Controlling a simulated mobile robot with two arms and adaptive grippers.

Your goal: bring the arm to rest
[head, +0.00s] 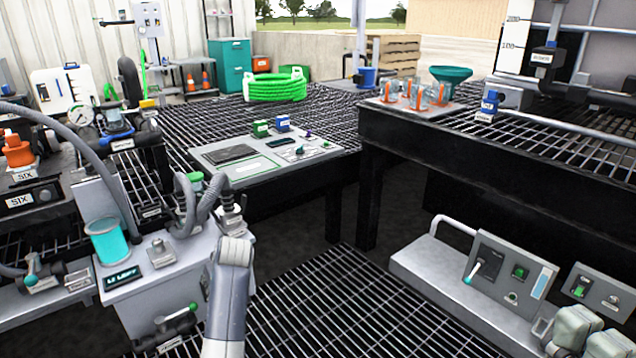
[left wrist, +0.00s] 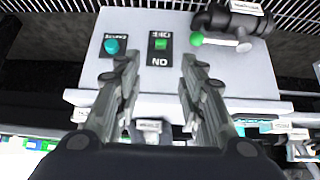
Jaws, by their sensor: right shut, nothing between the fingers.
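My left arm (head: 228,300) rises from the bottom of the head view, in front of the grey unit with the teal container (head: 108,240). In the left wrist view my left gripper (left wrist: 159,60) is open, its two fingers apart with nothing between them. Past the fingertips is a light grey panel (left wrist: 238,85) with a teal knob (left wrist: 112,45) and a green button (left wrist: 160,43).
A green-handled valve (left wrist: 220,40) sits on the panel's right. In the head view, a grated table (head: 340,105) holds a green hose coil (head: 275,87). A black-framed bench (head: 450,150) stands to the right. A grey control console (head: 510,270) is at lower right. Floor grating (head: 330,305) between is clear.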

